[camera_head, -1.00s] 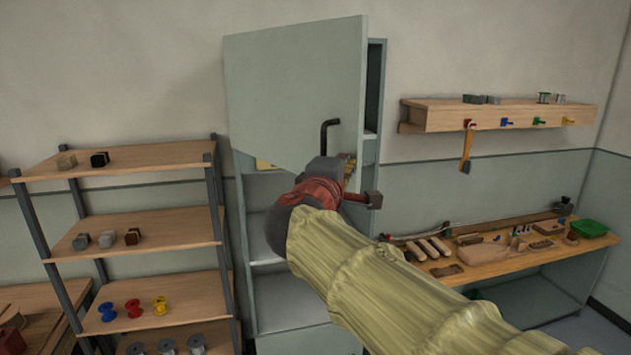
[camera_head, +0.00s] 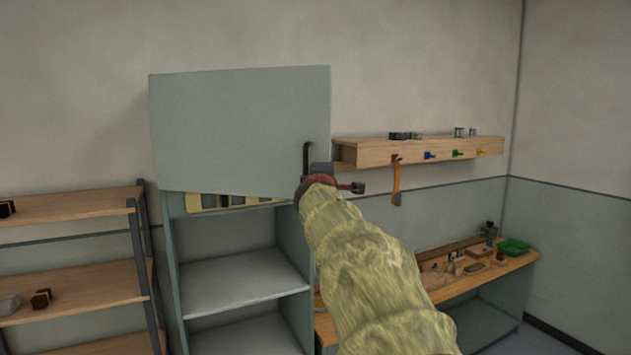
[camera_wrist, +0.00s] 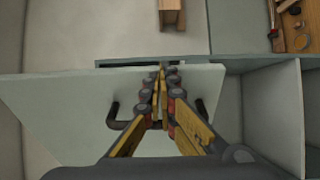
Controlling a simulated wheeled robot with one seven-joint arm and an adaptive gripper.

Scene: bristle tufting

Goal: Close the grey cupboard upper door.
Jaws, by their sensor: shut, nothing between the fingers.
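Part of the upper compartment shows below the door's lower edge. In the wrist view the door panel (camera_wrist: 60,105) has a dark gap along its edge. My gripper (camera_wrist: 162,78) is shut and empty, in front of the door between the two visible ends of the handle (camera_wrist: 203,112). In the head view my arm hides most of the gripper; whether it touches the door is unclear.
Open cupboard shelves (camera_head: 245,285) lie below the door. A wooden shelf unit (camera_head: 75,275) stands at left. A wall shelf with hooks (camera_head: 420,150) and a workbench with small items (camera_head: 470,275) are at right. The wall shelf is close to the handle side.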

